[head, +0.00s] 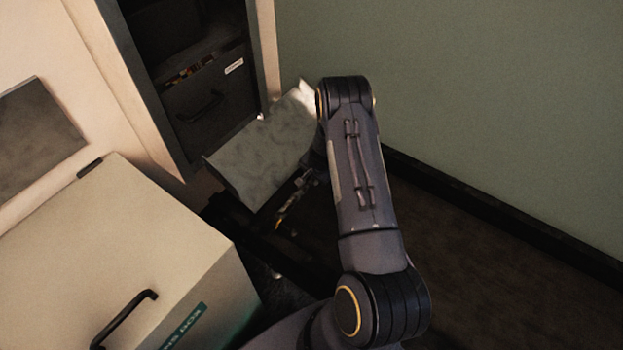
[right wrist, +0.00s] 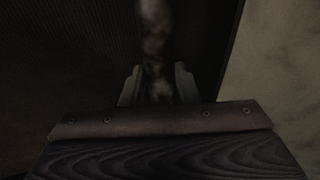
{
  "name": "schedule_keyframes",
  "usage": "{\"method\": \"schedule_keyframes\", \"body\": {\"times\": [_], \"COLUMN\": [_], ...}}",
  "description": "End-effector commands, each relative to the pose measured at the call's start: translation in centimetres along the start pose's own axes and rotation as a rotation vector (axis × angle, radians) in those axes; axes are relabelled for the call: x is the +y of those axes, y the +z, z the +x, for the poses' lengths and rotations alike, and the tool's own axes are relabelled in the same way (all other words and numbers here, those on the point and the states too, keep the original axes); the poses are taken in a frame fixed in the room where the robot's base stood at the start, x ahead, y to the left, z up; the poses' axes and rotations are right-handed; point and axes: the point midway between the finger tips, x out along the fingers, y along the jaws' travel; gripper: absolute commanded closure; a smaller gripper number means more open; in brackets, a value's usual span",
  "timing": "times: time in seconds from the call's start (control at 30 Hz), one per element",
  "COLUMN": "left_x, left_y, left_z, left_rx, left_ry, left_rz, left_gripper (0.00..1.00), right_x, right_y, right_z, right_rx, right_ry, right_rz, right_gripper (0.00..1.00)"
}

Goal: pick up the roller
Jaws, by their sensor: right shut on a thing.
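The roller (right wrist: 155,45) shows in the right wrist view as a narrow, mottled grey-brown bar running up from between the fingers. My right gripper (right wrist: 157,85) is shut on it, with one finger on each side. The far end of the roller runs out of the top of that view. In the head view my right arm reaches up and its wrist bends down behind the forearm. The gripper there is mostly hidden in dark shadow, and I cannot make out the roller clearly. My left gripper is not in view.
A tilted grey mottled panel (head: 262,150) lies close to my right wrist. Behind it stands a cabinet with a dark drawer (head: 207,95). A pale box with a black handle (head: 122,318) is at the lower left. A green wall (head: 480,110) bounds the right; floor there is clear.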

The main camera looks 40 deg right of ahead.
Motion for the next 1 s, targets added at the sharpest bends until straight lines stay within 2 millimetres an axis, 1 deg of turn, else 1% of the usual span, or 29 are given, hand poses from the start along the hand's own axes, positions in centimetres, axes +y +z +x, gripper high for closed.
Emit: {"method": "schedule_keyframes", "body": {"times": [0.07,0.17,0.4,0.5,0.6,0.8,1.0], "left_x": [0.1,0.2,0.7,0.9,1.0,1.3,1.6], "left_y": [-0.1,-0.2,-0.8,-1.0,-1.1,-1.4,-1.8], "left_z": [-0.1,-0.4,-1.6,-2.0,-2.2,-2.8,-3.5], "left_rx": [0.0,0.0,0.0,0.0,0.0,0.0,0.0], "left_ry": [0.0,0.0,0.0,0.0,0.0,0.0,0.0], "left_rz": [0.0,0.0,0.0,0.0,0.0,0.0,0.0], "left_gripper": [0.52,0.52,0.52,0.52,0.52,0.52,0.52], "right_x": [-0.1,-0.5,-1.9,-2.4,-2.8,-3.2,-3.5], "right_y": [-0.1,-0.3,-1.0,-1.2,-1.4,-1.7,-1.8], "right_z": [-0.3,-1.4,-5.9,-7.5,-8.7,-10.3,-11.4], "right_rx": [0.003,0.003,0.004,0.003,0.003,0.002,0.002], "right_ry": [-0.001,-0.002,-0.003,-0.002,-0.002,-0.001,0.0], "right_rz": [-0.002,-0.003,-0.002,-0.002,-0.002,-0.001,-0.001], "right_gripper": [1.0,1.0,1.0,1.0,1.0,1.0,1.0]}}
